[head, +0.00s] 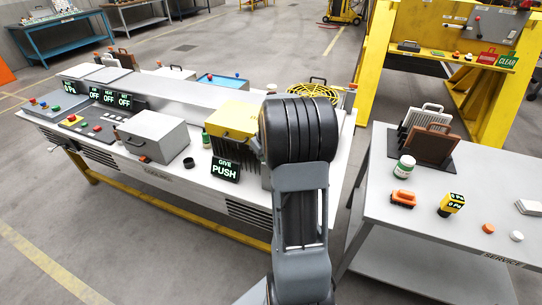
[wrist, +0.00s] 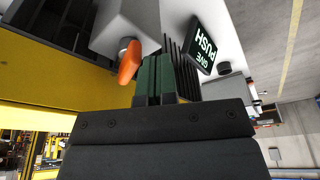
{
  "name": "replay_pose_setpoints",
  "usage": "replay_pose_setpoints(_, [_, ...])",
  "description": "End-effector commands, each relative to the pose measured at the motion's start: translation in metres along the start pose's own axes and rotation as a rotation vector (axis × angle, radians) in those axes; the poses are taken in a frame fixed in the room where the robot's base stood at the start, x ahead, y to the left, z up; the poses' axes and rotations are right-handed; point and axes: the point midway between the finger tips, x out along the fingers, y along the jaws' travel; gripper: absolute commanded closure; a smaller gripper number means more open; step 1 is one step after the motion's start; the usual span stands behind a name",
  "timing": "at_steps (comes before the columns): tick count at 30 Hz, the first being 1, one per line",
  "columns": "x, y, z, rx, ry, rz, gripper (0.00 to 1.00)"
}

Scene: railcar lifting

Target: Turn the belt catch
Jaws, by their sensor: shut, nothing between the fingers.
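An orange catch-like lever (wrist: 129,62) shows in the wrist view on a light grey block (wrist: 132,22). I cannot tell for sure that it is the belt catch. My gripper (wrist: 156,68) is shut and empty, its dark green fingers just right of the lever in the picture. A small gap shows between them, but the depth is unclear. In the head view my arm hides the gripper and this lever. A GIVE PUSH sign (head: 225,169) stands at the bench front; it also shows in the wrist view (wrist: 207,46).
A yellow-topped finned unit (head: 232,118) stands behind the sign, close to my arm. A grey box (head: 153,135) and control panels fill the bench's left. The service cart (head: 470,235) on the right holds a jar (head: 404,167) and small parts. Open floor lies in front.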

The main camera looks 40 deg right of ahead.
Motion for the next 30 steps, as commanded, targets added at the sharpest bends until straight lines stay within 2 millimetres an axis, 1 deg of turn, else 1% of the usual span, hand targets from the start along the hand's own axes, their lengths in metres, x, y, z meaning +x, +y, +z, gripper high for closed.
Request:
replay_pose_setpoints(12, [-0.002,0.002,0.008,0.001,0.000,0.000,1.00])
replay_pose_setpoints(30, [-0.003,0.003,0.011,0.000,0.000,0.001,1.00])
